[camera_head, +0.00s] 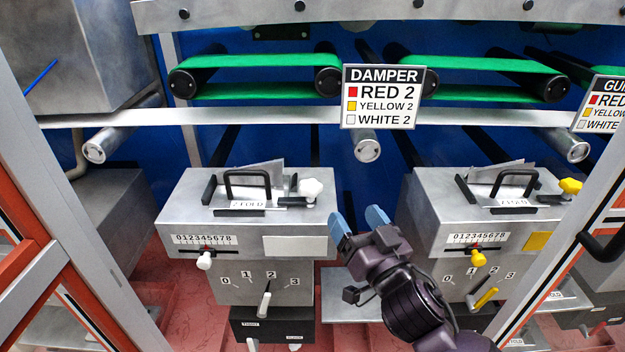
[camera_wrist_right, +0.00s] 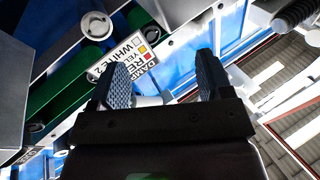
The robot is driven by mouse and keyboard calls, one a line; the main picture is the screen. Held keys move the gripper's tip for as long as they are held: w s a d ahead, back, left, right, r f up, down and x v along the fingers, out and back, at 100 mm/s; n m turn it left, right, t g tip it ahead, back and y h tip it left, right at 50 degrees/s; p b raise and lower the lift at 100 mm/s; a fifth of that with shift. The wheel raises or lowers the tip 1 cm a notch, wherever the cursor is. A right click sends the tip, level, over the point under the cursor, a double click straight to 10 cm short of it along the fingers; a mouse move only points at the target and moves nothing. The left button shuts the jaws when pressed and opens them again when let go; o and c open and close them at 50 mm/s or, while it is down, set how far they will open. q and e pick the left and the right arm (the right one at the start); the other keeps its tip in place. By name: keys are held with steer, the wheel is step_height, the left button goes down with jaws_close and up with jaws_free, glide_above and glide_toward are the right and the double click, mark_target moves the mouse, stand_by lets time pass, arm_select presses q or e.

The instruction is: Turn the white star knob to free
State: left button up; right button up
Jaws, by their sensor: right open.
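The white star knob (camera_head: 311,188) sits on the right end of the top of the left grey box (camera_head: 200,240), beside a black handle (camera_head: 247,184). My right gripper (camera_head: 360,220) is open and empty, to the right of and a little below the knob, in front of the gap between the two boxes. It does not touch the knob. In the right wrist view its blue ribbed fingers (camera_wrist_right: 160,85) stand apart with nothing held between them. My left gripper is not in view.
A second grey box (camera_head: 425,235) with a yellow star knob (camera_head: 570,186) stands at the right. The damper sign (camera_head: 383,97) hangs above the gap. A white slider knob (camera_head: 204,261) and white lever (camera_head: 264,303) are on the left box's front. Frame posts flank both sides.

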steer(key=s+a+r+n+g+y, duration=0.1)
steer(key=a+r+n+g+y, duration=0.6)
steer(key=a+r+n+y, duration=0.4)
steer(key=s+a+n+g+y, duration=0.25)
steer(key=a+n+g, duration=0.45)
steer(key=g, duration=0.4)
steer(key=m+h, duration=0.3)
steer(key=h, duration=1.9)
glide_toward(313, 184)
step_height(313, 184, down, 7)
steer(key=shift+w+d+f+b, duration=0.1)
steer(key=shift+f+b, duration=0.1)
steer(key=shift+b, duration=0.6)
steer(key=shift+f, duration=0.85)
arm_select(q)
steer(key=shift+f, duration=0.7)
